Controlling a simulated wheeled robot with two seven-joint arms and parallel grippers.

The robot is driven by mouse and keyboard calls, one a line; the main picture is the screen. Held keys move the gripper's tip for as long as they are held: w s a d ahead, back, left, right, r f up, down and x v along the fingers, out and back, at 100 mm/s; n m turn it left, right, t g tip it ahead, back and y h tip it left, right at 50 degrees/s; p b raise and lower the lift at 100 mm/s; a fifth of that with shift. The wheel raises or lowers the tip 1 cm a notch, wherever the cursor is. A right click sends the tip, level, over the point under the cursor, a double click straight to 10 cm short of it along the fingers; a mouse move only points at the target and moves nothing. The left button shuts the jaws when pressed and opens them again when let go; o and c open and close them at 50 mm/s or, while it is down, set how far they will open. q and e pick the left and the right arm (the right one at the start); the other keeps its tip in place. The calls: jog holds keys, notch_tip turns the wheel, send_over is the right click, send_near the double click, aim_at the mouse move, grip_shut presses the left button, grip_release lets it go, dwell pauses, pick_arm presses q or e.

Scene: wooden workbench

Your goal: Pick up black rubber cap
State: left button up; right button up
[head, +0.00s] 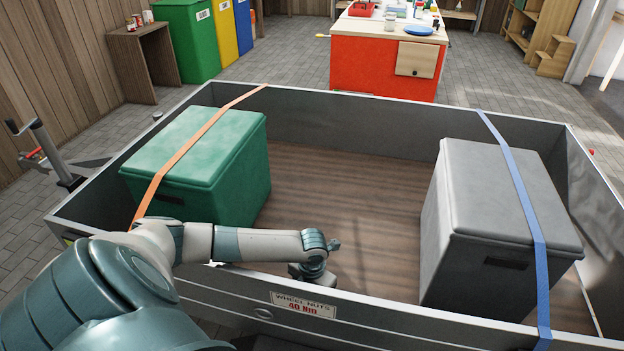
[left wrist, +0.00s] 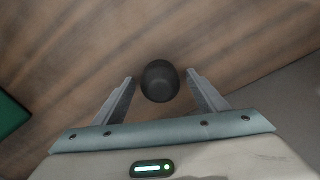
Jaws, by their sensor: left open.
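The black rubber cap (left wrist: 160,81) shows in the left wrist view as a small dark round piece on the brown wood-grain floor of the trailer. It lies between the two finger ends of my left gripper (left wrist: 159,92), with a gap visible on each side. The gripper is open. In the head view my left arm reaches over the trailer's front wall and the gripper (head: 313,273) points down just inside it. Its fingers and the cap are hidden there. My right gripper is not in view.
The grey trailer walls (head: 360,306) surround the floor (head: 340,205). A green box (head: 212,160) under an orange strap stands left, and a grey box (head: 490,225) under a blue strap stands right. The floor between them is clear.

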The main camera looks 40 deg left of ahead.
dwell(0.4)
pick_arm(q)
jog(key=c, duration=1.1)
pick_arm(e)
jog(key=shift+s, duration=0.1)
pick_arm(q)
jog(key=shift+r, duration=0.1)
